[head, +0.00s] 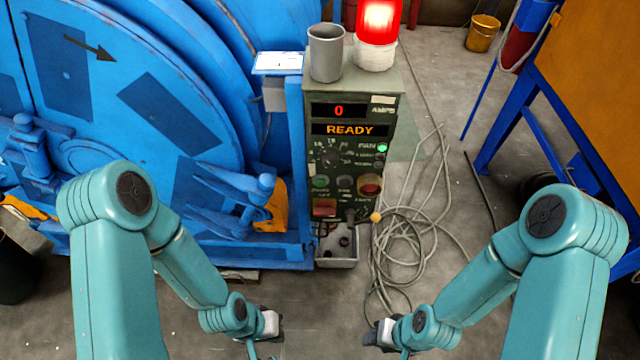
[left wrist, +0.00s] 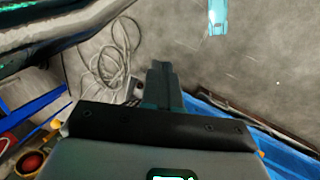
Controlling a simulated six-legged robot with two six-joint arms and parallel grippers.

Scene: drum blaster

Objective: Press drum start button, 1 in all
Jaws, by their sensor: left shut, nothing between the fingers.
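The grey-green control box (head: 392,98) stands beside the blue drum (head: 190,120). Its display (head: 349,129) reads READY, with a red 0 above. A green button (head: 320,183), a dark button (head: 345,184) and a red button with a yellowish surround (head: 369,188) sit in a row; their labels are too small to read. A red button also shows in the left wrist view (left wrist: 30,163). My left gripper (head: 268,338) is low in front of the box, apart from it; its fingers (left wrist: 160,78) are together and empty. My right gripper (head: 378,335) is low at the right, its fingers unclear.
A red lit beacon (head: 379,22) and a grey cup (head: 326,52) stand on top of the box. A coiled cable (head: 405,235) lies on the floor to its right. A small grey box (head: 337,263) sits below. Blue levers (head: 235,195) jut out at the left.

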